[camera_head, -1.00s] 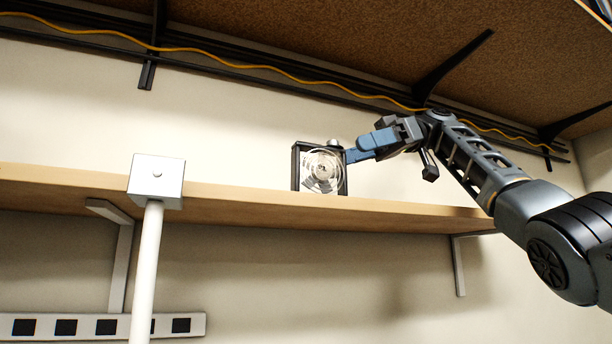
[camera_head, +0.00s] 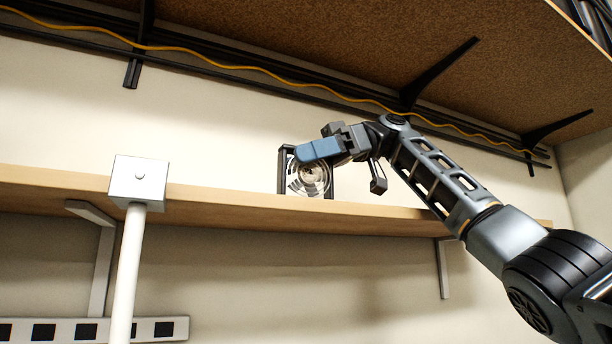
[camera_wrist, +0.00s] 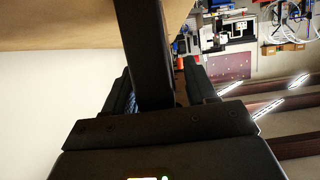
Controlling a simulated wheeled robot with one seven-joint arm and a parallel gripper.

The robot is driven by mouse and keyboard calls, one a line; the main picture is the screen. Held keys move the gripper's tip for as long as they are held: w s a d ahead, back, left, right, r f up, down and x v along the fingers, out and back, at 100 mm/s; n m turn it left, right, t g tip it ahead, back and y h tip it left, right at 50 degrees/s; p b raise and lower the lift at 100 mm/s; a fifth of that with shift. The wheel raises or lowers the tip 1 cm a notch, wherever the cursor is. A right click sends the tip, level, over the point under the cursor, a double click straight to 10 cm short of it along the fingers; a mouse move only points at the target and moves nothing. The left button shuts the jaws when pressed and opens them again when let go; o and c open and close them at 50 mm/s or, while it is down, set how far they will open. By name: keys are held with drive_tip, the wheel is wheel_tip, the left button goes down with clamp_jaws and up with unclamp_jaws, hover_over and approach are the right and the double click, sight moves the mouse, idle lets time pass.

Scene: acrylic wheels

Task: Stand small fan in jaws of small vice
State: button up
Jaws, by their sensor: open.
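The small fan (camera_head: 309,182), a black square frame with a shiny round middle, stands upright on the wooden shelf. My gripper (camera_head: 302,152) is at the fan's upper part, and its blue finger covers part of the frame in the head view. In the wrist view, the fan's dark edge (camera_wrist: 146,45) runs between the two fingers of my gripper (camera_wrist: 160,85). The jaws are open around it, and I cannot tell whether either finger touches it. I cannot make out the small vice in either view.
The wooden shelf (camera_head: 230,202) runs across the head view, with bare board on both sides of the fan. A metal block (camera_head: 140,178) on a white pole stands at its front edge. A cork-like panel (camera_head: 340,40) with black brackets hangs above.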

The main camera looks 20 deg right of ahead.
clamp_jaws()
idle(0.4)
drive_tip(key=shift+r, duration=0.15)
